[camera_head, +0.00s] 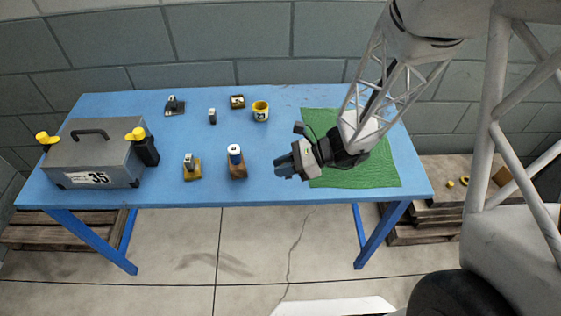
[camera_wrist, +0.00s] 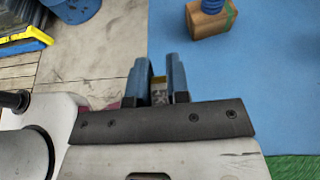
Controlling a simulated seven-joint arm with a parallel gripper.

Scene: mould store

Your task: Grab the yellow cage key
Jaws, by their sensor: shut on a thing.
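My gripper (camera_head: 281,168) is over the front part of the blue table, left of the green mat. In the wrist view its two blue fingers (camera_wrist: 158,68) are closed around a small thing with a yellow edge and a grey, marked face. It appears to be the yellow cage key (camera_wrist: 158,82); most of it is hidden between the fingers. In the head view the held thing is hidden by the fingers. I see no other thing on the table that is clearly a key.
On the blue table (camera_head: 210,190) a grey case (camera_head: 100,160) marked 35 stands left. A blue-topped brown block (camera_head: 237,168) stands left of my gripper, a yellow-based piece (camera_head: 191,170) beyond it. A yellow cup (camera_head: 260,109) and small labelled pieces are behind. The green mat (camera_head: 370,175) lies right.

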